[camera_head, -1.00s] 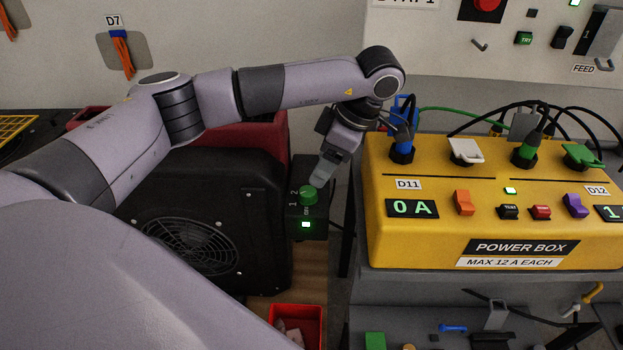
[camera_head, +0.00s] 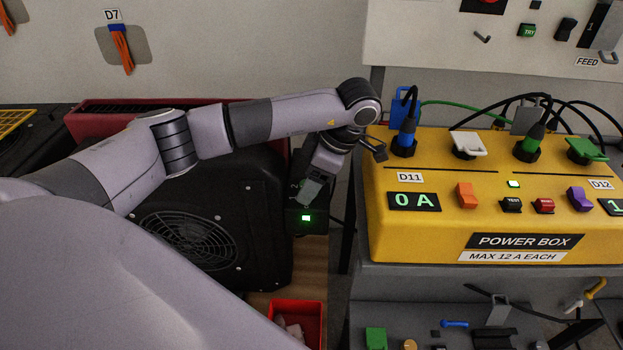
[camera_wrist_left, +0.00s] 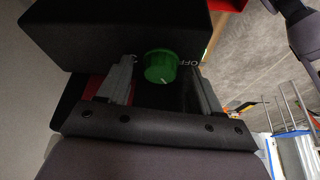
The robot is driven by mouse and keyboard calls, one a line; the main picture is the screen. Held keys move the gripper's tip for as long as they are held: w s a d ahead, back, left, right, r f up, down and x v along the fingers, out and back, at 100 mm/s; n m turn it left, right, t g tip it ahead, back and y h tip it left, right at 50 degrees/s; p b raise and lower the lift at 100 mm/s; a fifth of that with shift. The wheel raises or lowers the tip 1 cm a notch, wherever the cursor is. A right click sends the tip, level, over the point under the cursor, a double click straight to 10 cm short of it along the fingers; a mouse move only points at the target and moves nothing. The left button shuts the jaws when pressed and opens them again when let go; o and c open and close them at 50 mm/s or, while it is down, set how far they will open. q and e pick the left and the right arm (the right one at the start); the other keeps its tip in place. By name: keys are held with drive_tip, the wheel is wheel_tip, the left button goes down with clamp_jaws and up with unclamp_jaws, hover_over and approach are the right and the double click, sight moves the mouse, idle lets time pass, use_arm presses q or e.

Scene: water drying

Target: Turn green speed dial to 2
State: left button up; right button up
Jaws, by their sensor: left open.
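The green speed dial (camera_wrist_left: 160,66) is on a dark control box (camera_head: 318,224) at the side of the black blower (camera_head: 262,240). In the left wrist view the dial sits between the two spread fingers of my left gripper (camera_wrist_left: 162,72), with gaps on both sides. A small light mark shows on the dial's near edge, and an OFF label is to its right. My right gripper is not in view.
The yellow power box (camera_head: 400,240) with plugs and cables stands close to the right. A red bin (camera_head: 296,312) is below.

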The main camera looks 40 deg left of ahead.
use_arm(q)
drive_tip(key=c, duration=1.1)
drive_tip(key=shift+o, duration=0.2)
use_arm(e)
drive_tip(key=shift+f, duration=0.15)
